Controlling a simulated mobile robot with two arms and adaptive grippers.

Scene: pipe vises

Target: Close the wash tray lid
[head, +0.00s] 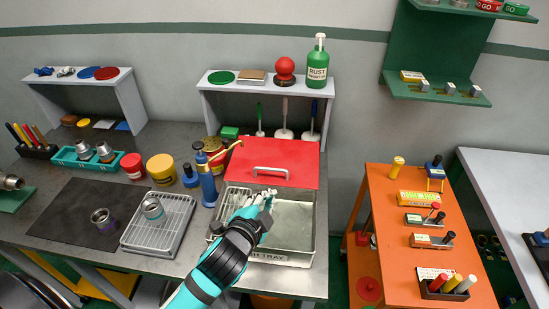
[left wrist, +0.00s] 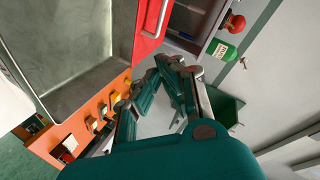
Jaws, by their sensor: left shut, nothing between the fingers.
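The wash tray (head: 306,240) is a metal basin at the front right of the grey bench, and its inside shows at the upper left in the left wrist view (left wrist: 62,45). Its red lid (head: 305,158) is open and stands raised at the back of the basin. A silver bar handle (head: 271,170) is on the lid's face. In the left wrist view the lid (left wrist: 149,42) is at the top, with its handle (left wrist: 163,14) partly cut off. My left gripper (head: 265,195) is shut and empty over the basin, just below the handle in the picture. My right gripper is out of view.
A blue pump bottle (head: 207,180) stands left of the tray, near my left arm. A white rack (head: 163,224) is farther left. A grey shelf (head: 267,89) with a green bottle (head: 317,66) stands behind the lid. An orange cart (head: 388,225) is right.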

